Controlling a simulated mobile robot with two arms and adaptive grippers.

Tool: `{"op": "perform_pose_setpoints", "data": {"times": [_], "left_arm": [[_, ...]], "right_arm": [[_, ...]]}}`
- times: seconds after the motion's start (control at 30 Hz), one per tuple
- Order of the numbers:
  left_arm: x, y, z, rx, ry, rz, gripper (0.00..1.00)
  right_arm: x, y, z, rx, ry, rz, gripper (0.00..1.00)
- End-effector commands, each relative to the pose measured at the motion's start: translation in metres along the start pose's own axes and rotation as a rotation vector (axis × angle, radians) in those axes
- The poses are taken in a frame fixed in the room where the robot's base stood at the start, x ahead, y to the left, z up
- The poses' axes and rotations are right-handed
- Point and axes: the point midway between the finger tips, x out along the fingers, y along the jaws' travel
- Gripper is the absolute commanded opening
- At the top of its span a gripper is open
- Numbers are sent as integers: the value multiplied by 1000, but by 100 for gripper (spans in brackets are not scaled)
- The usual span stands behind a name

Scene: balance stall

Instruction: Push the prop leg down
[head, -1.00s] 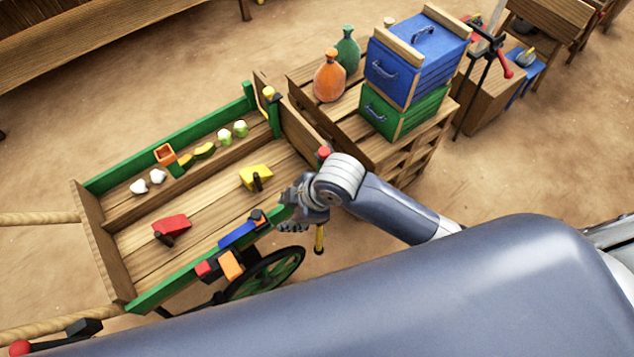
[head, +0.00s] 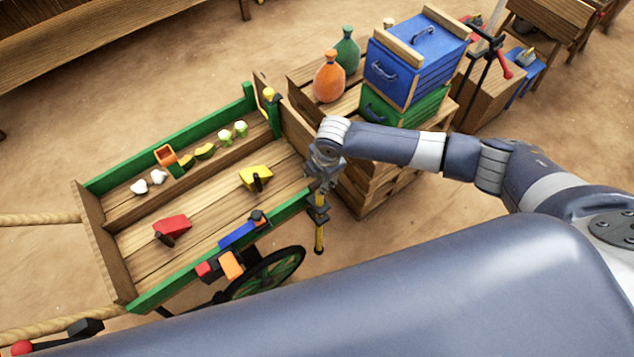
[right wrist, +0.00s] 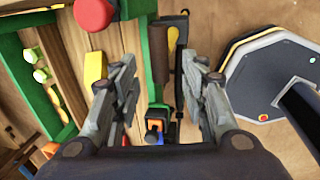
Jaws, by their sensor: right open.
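The prop leg (head: 319,236) is a thin yellow rod with dark parts, hanging nearly upright at the near right corner of the wooden cart (head: 215,203). In the right wrist view, a yellow and black rod that looks like the leg (right wrist: 173,42) lies ahead, between the fingers. My right gripper (head: 318,188) points down over that corner, just above the yellow part, and hides the upper end of the leg. Its fingers (right wrist: 158,65) are open and spread on both sides, with no clear contact. My left gripper is not in view.
Red (head: 171,226) and yellow (head: 255,177) blocks lie in the cart. A spoked wheel (head: 268,272) stands under its near side. A wooden crate stand with blue (head: 410,68) and green (head: 400,108) boxes is close behind my right arm. Bare ground lies right of the wheel.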

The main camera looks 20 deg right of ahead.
Motion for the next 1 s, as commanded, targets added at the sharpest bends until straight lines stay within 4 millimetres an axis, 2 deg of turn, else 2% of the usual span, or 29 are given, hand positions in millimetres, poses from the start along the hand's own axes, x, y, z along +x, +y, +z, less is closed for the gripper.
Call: {"op": "perform_pose_setpoints", "data": {"times": [0.1,0.33,0.5,0.77,0.8,0.97,1.0], "left_arm": [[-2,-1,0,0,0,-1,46],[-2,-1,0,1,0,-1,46],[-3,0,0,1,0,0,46],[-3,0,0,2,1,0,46],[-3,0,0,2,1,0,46],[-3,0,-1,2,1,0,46],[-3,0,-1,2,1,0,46]], "right_arm": [[21,-1,-1,2,0,-3,41],[46,-1,0,1,0,-2,41],[54,0,-1,0,0,0,41],[55,-1,-1,0,0,0,41],[55,-1,-1,0,0,0,38],[55,0,-1,0,0,0,2],[55,0,0,0,0,1,0]]}}
